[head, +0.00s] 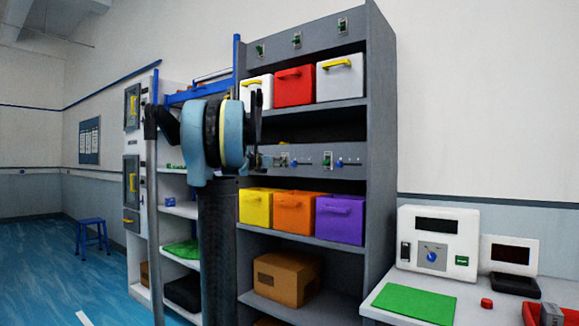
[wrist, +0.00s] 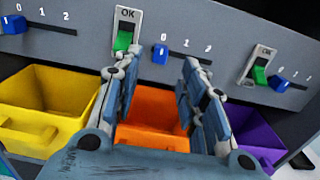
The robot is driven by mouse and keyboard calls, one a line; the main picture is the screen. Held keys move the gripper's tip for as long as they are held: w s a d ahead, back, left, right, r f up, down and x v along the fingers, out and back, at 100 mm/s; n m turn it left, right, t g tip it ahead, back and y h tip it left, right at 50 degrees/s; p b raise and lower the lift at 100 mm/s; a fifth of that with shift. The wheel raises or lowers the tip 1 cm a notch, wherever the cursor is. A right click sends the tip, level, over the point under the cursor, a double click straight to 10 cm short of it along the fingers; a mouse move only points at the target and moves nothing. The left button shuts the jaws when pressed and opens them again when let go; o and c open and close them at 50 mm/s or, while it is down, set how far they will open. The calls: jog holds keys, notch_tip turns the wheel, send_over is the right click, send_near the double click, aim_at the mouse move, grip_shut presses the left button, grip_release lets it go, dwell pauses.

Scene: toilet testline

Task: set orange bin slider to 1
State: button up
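The orange bin (wrist: 150,108) sits under the grey panel (wrist: 228,42). Above it, the orange bin slider's blue knob (wrist: 160,52) is at the left end of its track, near the 0 mark, with 1 and 2 to its right. My gripper (wrist: 160,66) is open and empty, its fingertips below and either side of the knob, apart from each other. I cannot tell whether the fingers touch the panel. In the head view, my gripper (head: 268,160) is at the left of the panel, partly hidden by my arm; the orange bin (head: 295,212) is below.
The yellow bin (wrist: 45,105) with its slider (wrist: 15,24) is left, the purple bin (wrist: 238,135) with its slider (wrist: 278,83) right. Green OK switches (wrist: 123,42) and (wrist: 259,74) flank the orange slider. A white device (head: 437,240) stands on the right table.

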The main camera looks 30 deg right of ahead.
aim_at(292, 162)
jog(key=x, duration=0.9)
jog(key=shift+c, duration=0.5)
grip_shut()
